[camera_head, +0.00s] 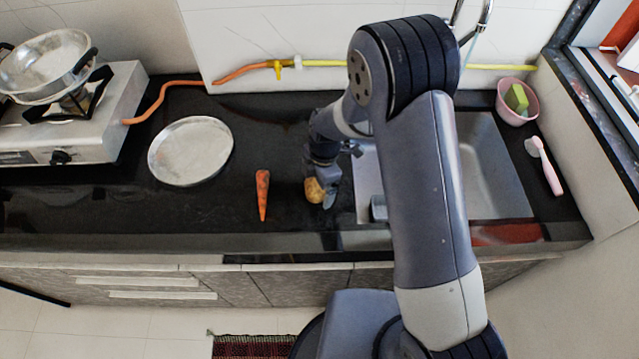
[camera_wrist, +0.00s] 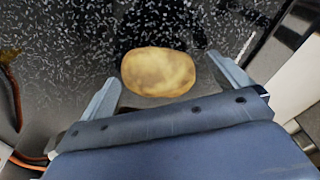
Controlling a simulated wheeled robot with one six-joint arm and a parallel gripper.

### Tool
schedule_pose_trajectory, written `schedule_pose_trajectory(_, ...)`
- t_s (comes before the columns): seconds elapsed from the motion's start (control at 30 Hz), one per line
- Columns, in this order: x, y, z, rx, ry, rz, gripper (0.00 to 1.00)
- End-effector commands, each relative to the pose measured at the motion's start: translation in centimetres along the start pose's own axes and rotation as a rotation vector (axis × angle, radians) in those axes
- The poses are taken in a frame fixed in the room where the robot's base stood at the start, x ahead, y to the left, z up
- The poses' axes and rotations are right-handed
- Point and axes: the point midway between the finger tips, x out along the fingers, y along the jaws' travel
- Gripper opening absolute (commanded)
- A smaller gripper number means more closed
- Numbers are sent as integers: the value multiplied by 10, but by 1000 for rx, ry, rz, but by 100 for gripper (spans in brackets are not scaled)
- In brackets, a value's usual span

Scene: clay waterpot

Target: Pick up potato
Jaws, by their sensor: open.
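The potato (camera_wrist: 158,72) is tan and oval and lies on the black speckled counter. In the wrist view it sits between the two spread fingers of my gripper (camera_wrist: 168,82), with a gap at each side. In the head view the potato (camera_head: 315,190) shows partly, with my gripper (camera_head: 322,190) right over it and hiding some of it. My gripper is open and holds nothing.
A carrot (camera_head: 262,194) lies left of the potato. A round metal plate (camera_head: 190,151) is farther left, near a gas stove (camera_head: 95,125) with a pan (camera_head: 45,62). A sink (camera_head: 490,170) is to the right, with a pink brush (camera_head: 545,165) and pink bowl (camera_head: 508,108) beyond.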

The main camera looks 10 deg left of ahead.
Motion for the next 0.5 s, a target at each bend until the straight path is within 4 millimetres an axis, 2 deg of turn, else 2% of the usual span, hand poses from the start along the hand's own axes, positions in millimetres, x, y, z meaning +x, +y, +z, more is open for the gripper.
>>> schedule_pose_trajectory(0.33,6,0,0,0,0,1,97)
schedule_pose_trajectory(0.5,6,0,0,0,0,1,83)
